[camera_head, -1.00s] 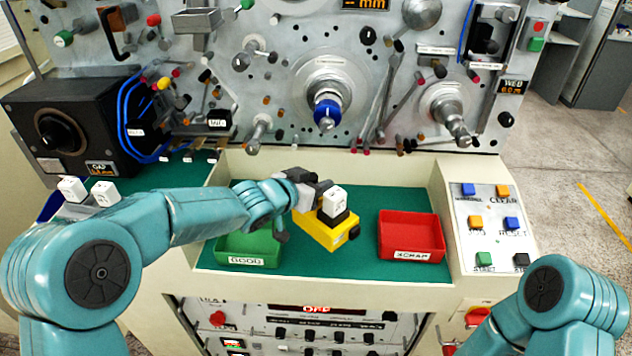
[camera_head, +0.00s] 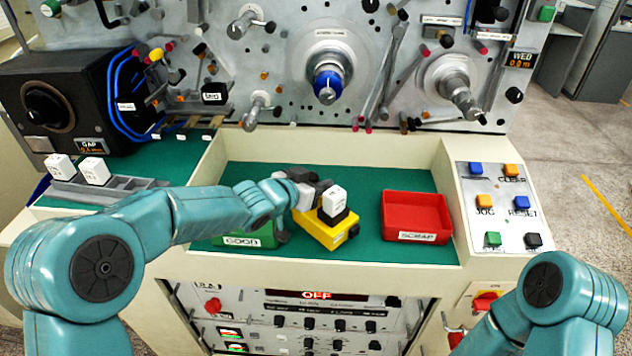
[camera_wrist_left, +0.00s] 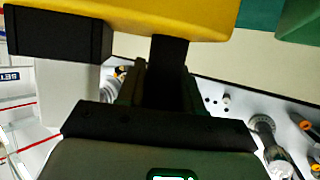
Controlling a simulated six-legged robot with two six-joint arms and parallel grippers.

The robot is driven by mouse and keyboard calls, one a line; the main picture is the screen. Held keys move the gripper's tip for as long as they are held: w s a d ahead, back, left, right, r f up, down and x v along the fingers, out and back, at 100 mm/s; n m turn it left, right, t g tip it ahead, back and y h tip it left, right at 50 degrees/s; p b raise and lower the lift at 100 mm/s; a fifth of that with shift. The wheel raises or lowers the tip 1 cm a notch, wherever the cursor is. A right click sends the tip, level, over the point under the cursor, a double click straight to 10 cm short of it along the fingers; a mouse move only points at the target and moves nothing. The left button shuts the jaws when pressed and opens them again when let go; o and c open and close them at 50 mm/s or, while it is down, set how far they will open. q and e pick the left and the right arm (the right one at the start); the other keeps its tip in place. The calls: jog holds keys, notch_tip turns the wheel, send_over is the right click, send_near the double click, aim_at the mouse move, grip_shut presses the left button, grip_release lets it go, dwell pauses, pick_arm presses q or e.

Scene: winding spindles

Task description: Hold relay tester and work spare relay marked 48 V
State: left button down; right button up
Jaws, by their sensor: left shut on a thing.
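The yellow relay tester (camera_head: 318,229) is over the green-floored recess, between the green and red bins. A white relay (camera_head: 333,200) sits upright on its dark socket; its marking is too small to read. My left gripper (camera_head: 308,184) is shut on the tester's dark upright part, behind and left of the relay. In the left wrist view the yellow body (camera_wrist_left: 170,15) fills the top, with the black socket (camera_wrist_left: 55,35) and pale relay (camera_wrist_left: 65,90) at left. Two more white relays (camera_head: 60,167) (camera_head: 94,171) stand on a grey rack at left. My right gripper is out of view.
The green GOOD bin (camera_head: 262,238) is partly behind my left gripper; the empty red SCRAP bin (camera_head: 416,210) is at right. A button panel (camera_head: 504,206) lies farther right. The winding machine's spindles (camera_head: 327,84) rise behind. Green mat around the bins is clear.

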pick_arm(q)
jog(key=shift+f+b, duration=0.5)
jog(key=shift+f, duration=0.05)
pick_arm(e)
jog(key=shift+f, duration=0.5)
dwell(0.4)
